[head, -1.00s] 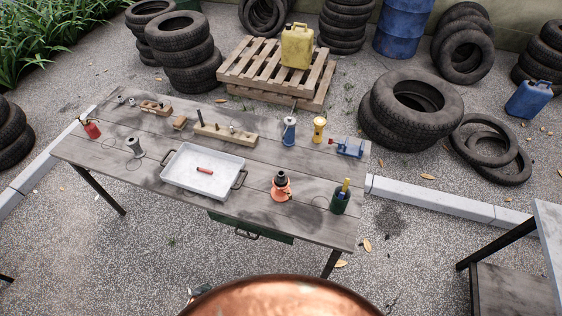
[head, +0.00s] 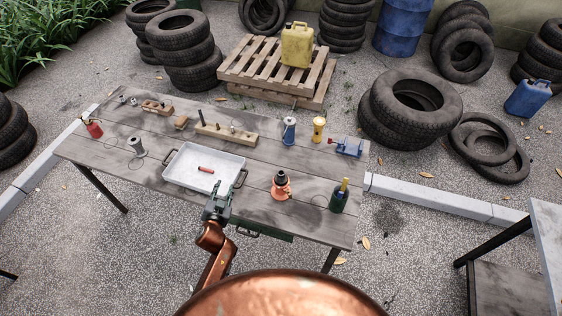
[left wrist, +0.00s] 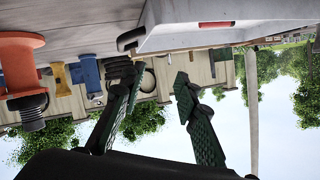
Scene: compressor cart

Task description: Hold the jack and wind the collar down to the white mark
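The orange jack (head: 281,187) stands upright near the front right of the table, with a dark collar and top above its orange body. In the left wrist view, which is upside down, an orange body with a black threaded part, apparently the jack (left wrist: 20,65), shows at the left edge. The white mark cannot be made out. My left gripper (head: 219,190) is at the table's front edge, left of the jack and apart from it. Its two fingers are spread and empty in the left wrist view (left wrist: 153,82). My right gripper is not in view.
A white tray (head: 178,180) holding a red piece (head: 206,169) lies just beyond my left gripper. A blue bottle (head: 289,131) and a yellow item (head: 318,129) stand behind. Bare planks lie between tray and jack.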

